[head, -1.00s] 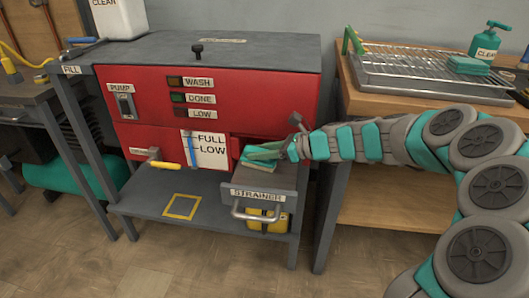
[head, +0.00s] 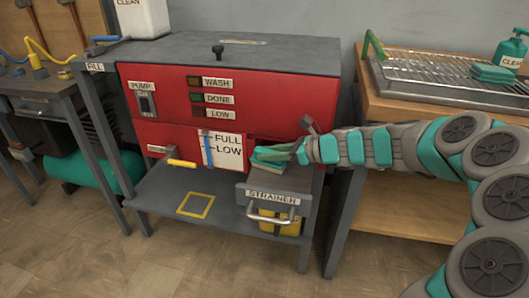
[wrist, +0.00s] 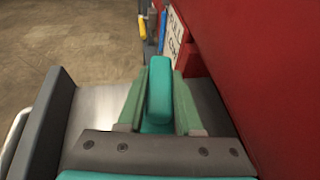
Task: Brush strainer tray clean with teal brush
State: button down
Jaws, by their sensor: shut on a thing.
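My gripper (head: 291,153) is shut on the teal brush (head: 270,157), at the open strainer tray (head: 272,184). In the wrist view the teal handle of the brush (wrist: 159,95) lies between the two green fingers. The strainer tray is a grey drawer pulled out of the red washer, with a label and a metal handle at its front. In the wrist view its metal inside (wrist: 97,112) shows below and beside the fingers. The bristles and most of the tray floor are hidden, so I cannot tell whether any dirt is there or whether the brush touches the floor.
The red washer front (head: 160,115) stands right behind the tray. A yellow container (head: 280,220) sits under it on the lower shelf. A yellow-handled valve (head: 181,163) is to the left. A wooden bench (head: 375,120) at right holds a rack, a teal sponge (head: 493,73) and a soap bottle (head: 511,47).

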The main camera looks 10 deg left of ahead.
jog(key=shift+s+d, duration=0.15)
jog(key=shift+d, duration=4.65)
notch_tip(320, 180, up, 6)
jog(key=shift+r, duration=0.15)
jog(key=shift+r, duration=1.4)
